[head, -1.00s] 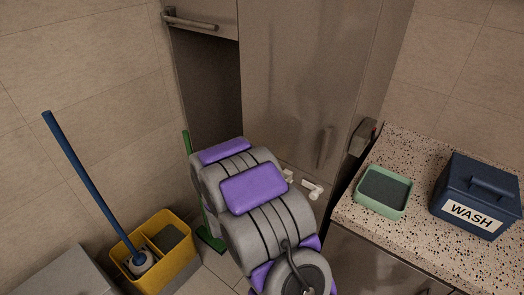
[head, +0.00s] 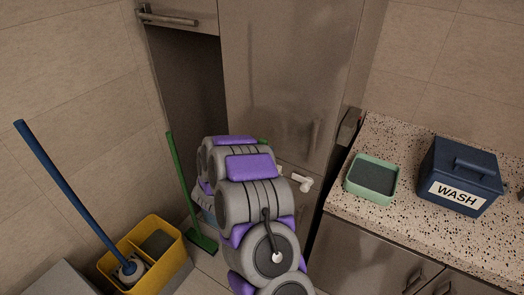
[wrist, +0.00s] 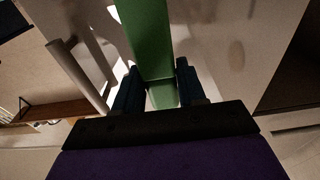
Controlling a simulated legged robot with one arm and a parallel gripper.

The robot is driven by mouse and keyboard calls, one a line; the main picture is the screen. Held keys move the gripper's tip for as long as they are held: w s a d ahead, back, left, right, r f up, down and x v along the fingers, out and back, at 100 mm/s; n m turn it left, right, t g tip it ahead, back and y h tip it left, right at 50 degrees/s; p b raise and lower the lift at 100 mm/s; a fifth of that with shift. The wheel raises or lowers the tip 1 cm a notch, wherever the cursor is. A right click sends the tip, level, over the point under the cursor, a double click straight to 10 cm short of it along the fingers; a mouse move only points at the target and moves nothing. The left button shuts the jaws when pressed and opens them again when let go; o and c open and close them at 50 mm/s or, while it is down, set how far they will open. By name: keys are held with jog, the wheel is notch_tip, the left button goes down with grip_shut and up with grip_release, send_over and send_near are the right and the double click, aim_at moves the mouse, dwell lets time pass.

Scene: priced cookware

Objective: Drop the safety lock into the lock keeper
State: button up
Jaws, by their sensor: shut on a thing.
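My gripper (wrist: 160,88) shows in the wrist view with its two dark fingers on either side of a long, flat green piece (wrist: 147,38). The gripper is shut on this piece, which extends up and away past the fingertips. I cannot tell for sure that it is the safety lock. In the head view my arm hides the gripper, and only a small bit of green (head: 262,141) shows beyond it. No lock keeper is clearly labelled. An open mint-green tray (head: 353,191) with a dark inside stands on the counter to the right.
A navy box marked WASH (head: 460,175) stands on the speckled counter (head: 415,210). A yellow bucket (head: 172,262) with a blue-handled mop (head: 70,190) and a green broom (head: 182,185) stand at left. Metal cabinets (head: 285,75) rise behind my arm. White fittings (head: 300,181) lie beyond it.

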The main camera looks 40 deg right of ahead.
jog(key=shift+w+d+f+p, duration=0.3)
jog(key=shift+w+d+f, duration=0.1)
jog(key=shift+d, duration=0.9)
jog(key=shift+w+d+f+p, duration=0.35)
jog(key=shift+d+f, duration=0.05)
jog(key=shift+d, duration=0.85)
jog(key=shift+w+d+f+p, duration=0.3)
jog(key=shift+w+d+f, duration=0.1)
jog(key=shift+d, duration=0.9)
jog(key=shift+a+r, duration=0.1)
jog(key=shift+a, duration=0.5)
jog(key=shift+d, duration=0.1)
jog(key=shift+d, duration=0.65)
jog(key=shift+a, duration=0.4)
jog(key=shift+a+p, duration=0.1)
jog(key=shift+p, duration=0.25)
